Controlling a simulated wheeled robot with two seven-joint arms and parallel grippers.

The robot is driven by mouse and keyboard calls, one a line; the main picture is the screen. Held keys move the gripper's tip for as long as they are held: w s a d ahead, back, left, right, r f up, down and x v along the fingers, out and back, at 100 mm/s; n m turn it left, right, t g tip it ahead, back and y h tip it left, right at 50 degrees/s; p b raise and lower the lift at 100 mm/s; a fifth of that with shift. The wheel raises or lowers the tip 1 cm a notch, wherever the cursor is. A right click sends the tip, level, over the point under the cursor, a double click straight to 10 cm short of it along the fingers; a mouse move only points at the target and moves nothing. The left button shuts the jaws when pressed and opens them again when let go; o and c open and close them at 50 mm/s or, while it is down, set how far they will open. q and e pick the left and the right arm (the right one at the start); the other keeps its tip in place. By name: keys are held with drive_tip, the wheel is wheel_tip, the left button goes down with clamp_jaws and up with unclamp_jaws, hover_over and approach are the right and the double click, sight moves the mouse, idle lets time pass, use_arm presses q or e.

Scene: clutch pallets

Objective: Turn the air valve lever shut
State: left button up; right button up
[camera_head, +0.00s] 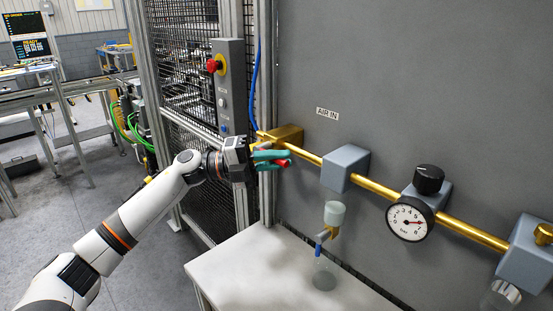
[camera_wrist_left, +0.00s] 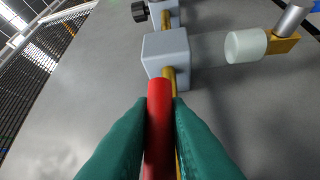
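The air valve's red lever (camera_wrist_left: 158,120) runs nearly in line with the brass pipe in the left wrist view. Its red end also shows in the head view (camera_head: 284,162). The brass valve body (camera_head: 286,134) is just behind my left gripper, under the "AIR IN" label (camera_head: 327,112). My left gripper (camera_head: 272,160) has teal fingers, one on each side of the lever; they look closed against it at the tips in the left wrist view (camera_wrist_left: 160,108). The gripper partly hides the lever in the head view. My right gripper is in neither view.
The brass pipe (camera_head: 315,158) runs right along the grey panel to a grey block (camera_head: 345,168), a gauge (camera_head: 410,219) and another block (camera_head: 528,255). A pale table (camera_head: 250,265) stands below. A control box with a red button (camera_head: 214,66) and mesh fence are behind the gripper.

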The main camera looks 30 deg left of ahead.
use_arm(q)
clamp_jaws()
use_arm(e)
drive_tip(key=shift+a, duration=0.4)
use_arm(q)
drive_tip(key=shift+f, duration=0.1)
drive_tip(key=shift+a+f+m+g+y, duration=0.1)
drive_tip(key=shift+f+m+g+y, duration=0.2)
drive_tip(key=shift+f+m+y, duration=0.4)
drive_tip(key=w+a+f+m+y, duration=0.2)
drive_tip(key=a+f+m+y, duration=0.2)
drive_tip(key=m+y, duration=0.4)
drive_tip(key=shift+a+f+y, duration=0.25)
drive_tip(key=shift+a+y, duration=0.5)
drive_tip(key=shift+y, duration=1.25)
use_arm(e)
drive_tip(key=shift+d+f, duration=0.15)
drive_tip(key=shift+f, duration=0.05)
